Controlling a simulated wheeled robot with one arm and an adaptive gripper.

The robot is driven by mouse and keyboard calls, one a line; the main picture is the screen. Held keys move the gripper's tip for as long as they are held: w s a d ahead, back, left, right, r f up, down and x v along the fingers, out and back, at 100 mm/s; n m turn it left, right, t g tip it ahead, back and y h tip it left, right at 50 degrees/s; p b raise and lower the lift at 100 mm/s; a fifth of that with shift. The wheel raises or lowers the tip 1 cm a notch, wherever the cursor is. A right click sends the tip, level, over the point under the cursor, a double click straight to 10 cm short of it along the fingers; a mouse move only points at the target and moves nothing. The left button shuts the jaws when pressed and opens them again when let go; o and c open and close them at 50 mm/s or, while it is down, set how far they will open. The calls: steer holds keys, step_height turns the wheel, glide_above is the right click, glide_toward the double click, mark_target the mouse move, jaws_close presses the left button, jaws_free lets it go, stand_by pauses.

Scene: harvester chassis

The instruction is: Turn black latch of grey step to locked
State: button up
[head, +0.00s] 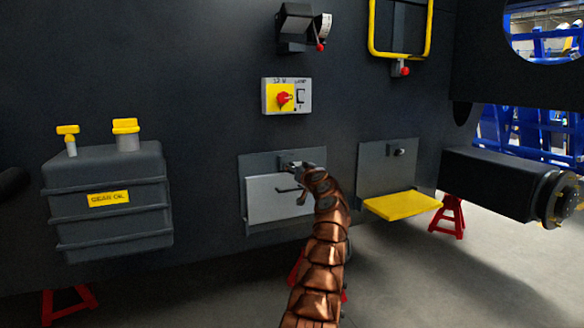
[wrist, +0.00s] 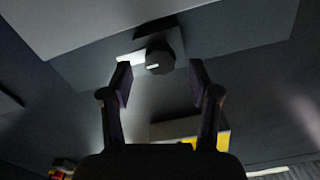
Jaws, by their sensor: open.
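The grey step (head: 265,203) is a light grey panel standing upright against its darker backing plate on the chassis wall. In the wrist view the step's panel (wrist: 90,22) fills the upper left. Its black latch (wrist: 160,60) is a dark round knob with a small white mark, on a grey mount. My gripper (head: 289,180) is in front of the step's upper edge and hides most of the latch in the head view. In the wrist view my gripper (wrist: 160,76) is open and empty, with one finger on each side of the latch and no clear contact.
A yellow step (head: 402,205) with its own latch (head: 400,152) is folded down at right. A switch box (head: 286,97) with a red knob is above. A gear oil tank (head: 108,200) is at left.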

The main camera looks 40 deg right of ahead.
mark_target(294, 166)
steer(key=shift+w+d+r+p, duration=0.3)
steer(key=shift+w+p, duration=0.2)
steer(key=shift+p, duration=0.25)
steer(key=shift+w+d+f+p, duration=0.1)
steer(key=shift+w+d+p, duration=0.05)
steer(key=shift+w+p, duration=0.35)
steer(key=shift+w, duration=0.1)
steer(key=shift+w+f+p, duration=0.1)
steer(key=shift+f+p, duration=0.05)
steer(key=shift+p, duration=0.15)
steer(key=c, duration=1.2)
steer(key=shift+o, duration=0.2)
